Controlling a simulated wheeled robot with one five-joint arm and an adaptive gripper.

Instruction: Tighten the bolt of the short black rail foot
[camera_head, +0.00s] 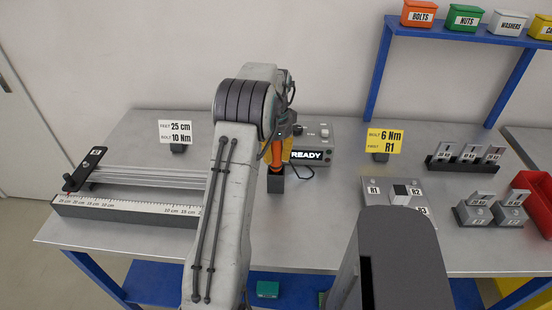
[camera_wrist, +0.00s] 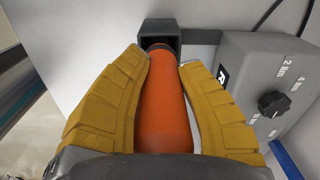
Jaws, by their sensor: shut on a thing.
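My gripper (camera_wrist: 163,62) is shut on an orange tool (camera_wrist: 163,115), with a yellow finger on each side of it. The tool's far end is at a small black holder (camera_wrist: 158,30); I cannot tell whether it is still seated inside. In the head view the orange tool (camera_head: 277,155) stands upright over the black holder (camera_head: 276,184), and my arm partly hides the gripper. A short black foot (camera_head: 84,169) with a small label sits across the left end of a silver rail (camera_head: 150,176). Its bolt is too small to make out.
A grey control box (camera_head: 318,144) reading READY stands behind the tool; its dial (camera_wrist: 274,104) shows in the wrist view. A ruler (camera_head: 125,208) runs along the rail's front. Signs (camera_head: 175,132) (camera_head: 384,141), a plate (camera_head: 377,186), grey blocks (camera_head: 478,213) and a red bin (camera_head: 538,205) are also there.

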